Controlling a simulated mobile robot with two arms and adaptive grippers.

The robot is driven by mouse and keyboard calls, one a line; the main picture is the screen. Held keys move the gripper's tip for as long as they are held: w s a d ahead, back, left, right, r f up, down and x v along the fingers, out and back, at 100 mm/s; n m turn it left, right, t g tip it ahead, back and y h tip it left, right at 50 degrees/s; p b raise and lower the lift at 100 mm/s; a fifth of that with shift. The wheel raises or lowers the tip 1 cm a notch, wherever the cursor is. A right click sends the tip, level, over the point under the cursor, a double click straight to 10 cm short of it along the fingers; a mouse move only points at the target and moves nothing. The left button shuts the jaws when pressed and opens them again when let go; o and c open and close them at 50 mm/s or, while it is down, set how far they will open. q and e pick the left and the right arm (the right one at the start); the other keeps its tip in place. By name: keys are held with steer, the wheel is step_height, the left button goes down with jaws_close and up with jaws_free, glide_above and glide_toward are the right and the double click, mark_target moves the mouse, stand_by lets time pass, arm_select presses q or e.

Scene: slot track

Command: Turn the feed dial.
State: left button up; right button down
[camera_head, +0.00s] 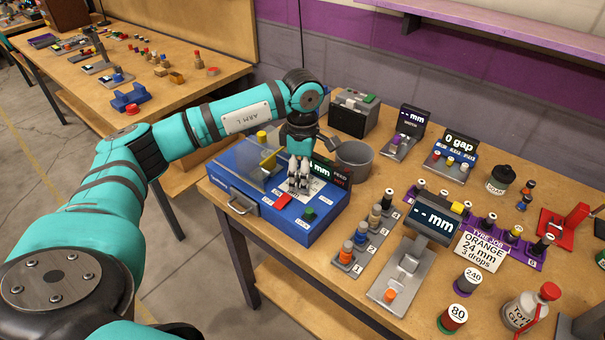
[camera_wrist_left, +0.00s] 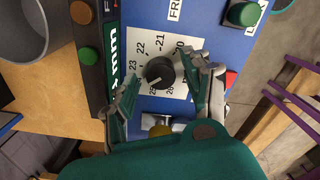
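The feed dial (camera_wrist_left: 160,72) is a round black knob on a white scale plate (camera_wrist_left: 142,40) with numbers in the twenties. It sits on top of the blue machine (camera_head: 235,198); its light pointer mark is too small to read surely. My left gripper (camera_head: 299,186) points down over the scale and hides the dial in the head view. In the left wrist view its fingers (camera_wrist_left: 166,80) are spread on either side of the dial, with gaps between them and the knob. The machine's display (camera_head: 320,168) shows "4 mm", its left part hidden. My right gripper is not in view.
A red button (camera_head: 283,201) and a green button (camera_head: 309,214) sit by the machine's front edge. A grey cup (camera_head: 354,158) stands close behind. A numbered peg rack (camera_head: 368,240) is on the right. A card (camera_head: 482,247) reads "ORANGE 24 mm 3 drops".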

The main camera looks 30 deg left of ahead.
arm_select(q)
steer(key=shift+r, duration=0.2)
step_height(320, 180, up, 12)
steer(key=shift+f, duration=0.25)
